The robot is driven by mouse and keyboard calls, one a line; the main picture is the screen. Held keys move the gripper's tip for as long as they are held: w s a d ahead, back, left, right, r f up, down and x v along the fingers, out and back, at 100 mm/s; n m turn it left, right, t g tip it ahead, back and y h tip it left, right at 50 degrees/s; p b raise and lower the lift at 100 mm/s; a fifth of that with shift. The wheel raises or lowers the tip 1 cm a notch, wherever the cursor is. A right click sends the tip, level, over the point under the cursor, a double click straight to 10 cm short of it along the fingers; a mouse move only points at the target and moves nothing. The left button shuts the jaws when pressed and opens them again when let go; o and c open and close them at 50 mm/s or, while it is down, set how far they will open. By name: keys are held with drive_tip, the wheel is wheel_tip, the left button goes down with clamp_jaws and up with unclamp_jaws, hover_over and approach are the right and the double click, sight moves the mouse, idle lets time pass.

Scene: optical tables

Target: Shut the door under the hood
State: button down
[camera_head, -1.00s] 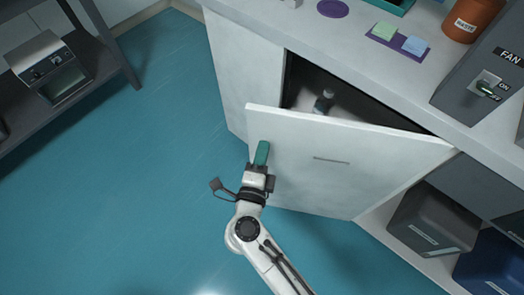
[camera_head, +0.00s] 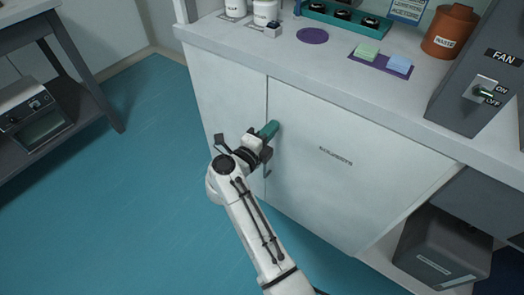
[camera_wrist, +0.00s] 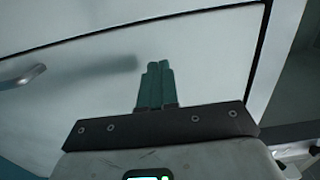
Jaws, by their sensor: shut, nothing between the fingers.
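The white cabinet door (camera_head: 335,190), labelled SOLVENTS, sits under the counter. It looks flush with the cabinet front, with only a thin dark seam at its left edge. My gripper (camera_head: 272,128), with teal fingers, is at the door's upper left, by that seam. Its fingers are together and empty. In the wrist view the fingers (camera_wrist: 155,80) point at the white door face (camera_wrist: 205,60); I cannot tell whether they touch it. The metal door handle (camera_wrist: 24,76) is left of them in that view, apart from them. The cabinet's inside is hidden.
The counter holds a purple disc (camera_head: 312,36), a teal tray (camera_head: 342,18), sponges, a brown waste jar (camera_head: 450,31) and a grey fan switch box (camera_head: 478,90). A dark bin (camera_head: 440,250) is on the open shelf at right. The teal floor at left is clear.

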sight(281, 117)
drive_tip(key=shift+w+d+f+m+g+h+b, duration=0.15)
drive_tip(key=shift+w+d+b, duration=0.15)
drive_tip(key=shift+w, duration=0.15)
drive_tip(key=shift+w+d+r+m+g+h+b, duration=0.15)
drive_tip(key=shift+w+d+b, duration=0.1)
drive_tip(key=shift+w, duration=0.2)
drive_tip(key=shift+w+d+r, duration=0.1)
drive_tip(key=shift+w+d, duration=0.1)
drive_tip(key=shift+w, duration=0.1)
drive_tip(key=shift+w+d+r+h, duration=0.1)
drive_tip(key=shift+d+r+h, duration=0.05)
drive_tip(key=shift+h, duration=0.15)
drive_tip(key=p+v, duration=0.2)
drive_tip(key=v, duration=0.9)
drive_tip(key=shift+s+a, duration=0.25)
drive_tip(key=shift+a, duration=0.1)
